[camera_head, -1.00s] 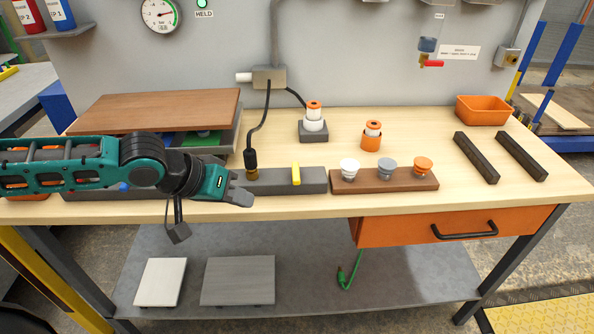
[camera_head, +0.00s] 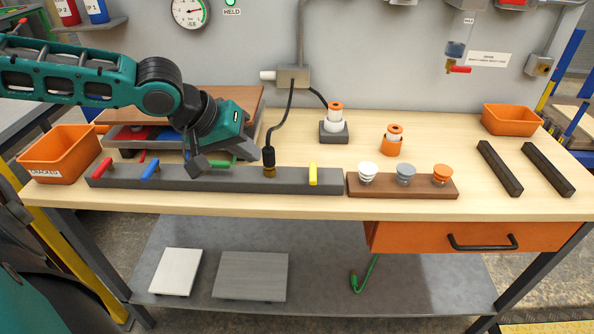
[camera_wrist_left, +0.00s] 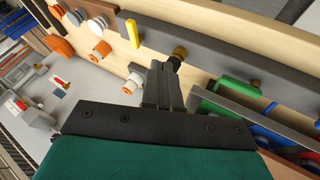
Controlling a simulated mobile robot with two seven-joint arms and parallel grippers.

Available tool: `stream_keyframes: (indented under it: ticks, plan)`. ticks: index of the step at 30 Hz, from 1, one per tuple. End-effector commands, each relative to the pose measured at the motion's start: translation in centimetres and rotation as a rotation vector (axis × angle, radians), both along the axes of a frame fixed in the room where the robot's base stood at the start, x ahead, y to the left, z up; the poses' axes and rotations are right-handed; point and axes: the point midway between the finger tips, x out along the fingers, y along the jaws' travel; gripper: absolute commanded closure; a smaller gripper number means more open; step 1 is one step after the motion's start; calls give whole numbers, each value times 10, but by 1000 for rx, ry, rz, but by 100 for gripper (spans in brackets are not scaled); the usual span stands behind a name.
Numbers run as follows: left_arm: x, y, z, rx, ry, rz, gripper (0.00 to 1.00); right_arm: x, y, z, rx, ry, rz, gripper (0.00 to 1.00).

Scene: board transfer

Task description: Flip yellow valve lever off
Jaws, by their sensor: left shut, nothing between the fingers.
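The yellow valve lever (camera_head: 312,174) stands near the right end of the dark grey valve bar (camera_head: 210,181), lying crosswise to the bar's length. It also shows in the left wrist view (camera_wrist_left: 133,34). My left gripper (camera_head: 248,147) is shut and empty. It hangs above and behind the bar, left of the yellow lever and apart from it. Its closed fingers show in the left wrist view (camera_wrist_left: 164,88), beside the brass fitting in that picture. Red (camera_head: 103,167), blue (camera_head: 151,170) and green (camera_head: 222,163) levers sit farther left on the bar. The green one is partly hidden. My right gripper is out of view.
A black cable plug (camera_head: 268,156) stands on a brass fitting between the green and yellow levers. A brown block with three knobs (camera_head: 402,189) adjoins the bar's right end. An orange bin (camera_head: 60,154) stands at the left.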

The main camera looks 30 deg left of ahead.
Motion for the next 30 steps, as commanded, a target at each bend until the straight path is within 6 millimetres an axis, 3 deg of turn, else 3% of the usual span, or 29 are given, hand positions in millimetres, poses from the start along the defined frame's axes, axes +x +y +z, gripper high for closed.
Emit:
stream_keyframes:
  ticks: [20,30]
  plan:
    - [30,-12,-42,-7,-2,1,100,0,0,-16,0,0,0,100]
    - [56,-21,-80,-6,-1,1,100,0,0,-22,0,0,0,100]
